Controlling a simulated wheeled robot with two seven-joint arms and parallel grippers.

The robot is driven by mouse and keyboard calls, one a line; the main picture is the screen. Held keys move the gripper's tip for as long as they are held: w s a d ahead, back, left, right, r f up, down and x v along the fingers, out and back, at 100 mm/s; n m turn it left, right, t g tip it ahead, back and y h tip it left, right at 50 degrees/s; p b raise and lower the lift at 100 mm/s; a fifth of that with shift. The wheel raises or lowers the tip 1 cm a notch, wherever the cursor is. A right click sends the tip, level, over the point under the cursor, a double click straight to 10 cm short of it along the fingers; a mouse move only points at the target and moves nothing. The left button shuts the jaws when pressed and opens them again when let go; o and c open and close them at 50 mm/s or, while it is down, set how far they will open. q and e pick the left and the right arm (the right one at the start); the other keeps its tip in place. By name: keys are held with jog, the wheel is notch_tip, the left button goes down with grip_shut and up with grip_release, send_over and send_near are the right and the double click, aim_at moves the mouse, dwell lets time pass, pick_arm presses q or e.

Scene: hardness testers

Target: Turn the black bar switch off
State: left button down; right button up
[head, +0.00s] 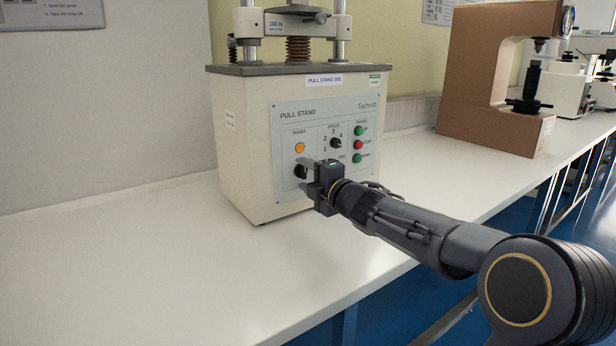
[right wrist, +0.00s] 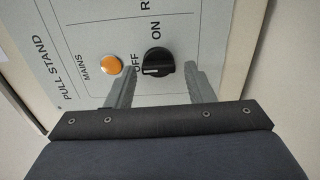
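The black bar switch (right wrist: 158,62) is on the front panel of the pull stand, beside the orange mains lamp (right wrist: 110,65). In the right wrist view, OFF is printed left of the switch and ON above it. A small pale mark shows on the knob's side near OFF; its exact setting is hard to tell. In the head view the switch (head: 300,171) is partly covered by my right gripper (head: 306,174). My right gripper (right wrist: 160,78) is open, its two grey fingers apart on either side of the switch, with gaps visible. My left gripper is out of view.
The pull stand (head: 245,150) stands on a long white bench (head: 120,265). Its panel also has a speed knob (head: 336,143) and green and red buttons (head: 358,145). A brown tester (head: 465,90) stands farther right. The bench left of the stand is clear.

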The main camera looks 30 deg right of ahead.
jog(key=shift+o, duration=0.4)
jog(key=shift+s, duration=0.4)
jog(key=s+p, duration=0.1)
jog(key=s, duration=0.6)
jog(key=shift+d, duration=0.3)
